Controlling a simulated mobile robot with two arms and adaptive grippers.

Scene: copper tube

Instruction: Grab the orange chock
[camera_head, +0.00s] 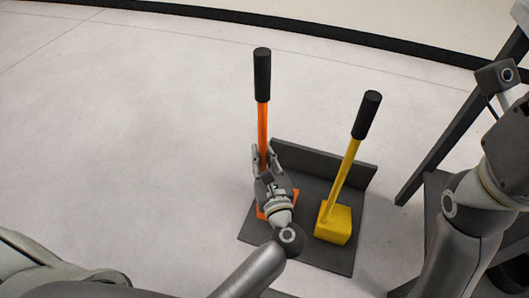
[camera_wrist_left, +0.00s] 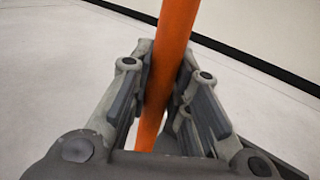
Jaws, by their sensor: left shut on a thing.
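The orange chock (camera_head: 263,120) stands on the dark base at the centre of the head view, with a tall orange handle and a black grip at its top. Its block is mostly hidden behind my left gripper (camera_head: 263,158). In the left wrist view, the orange handle (camera_wrist_left: 172,50) runs between the fingers of my left gripper (camera_wrist_left: 165,95), which is shut on it. My right gripper is not in view; only part of the right arm shows at the right edge.
A yellow chock (camera_head: 334,222) with a black-topped handle stands just right of the orange one. The dark base (camera_head: 343,258) has a raised back wall (camera_head: 325,163). A dark frame stands at the right. The pale floor at the left is clear.

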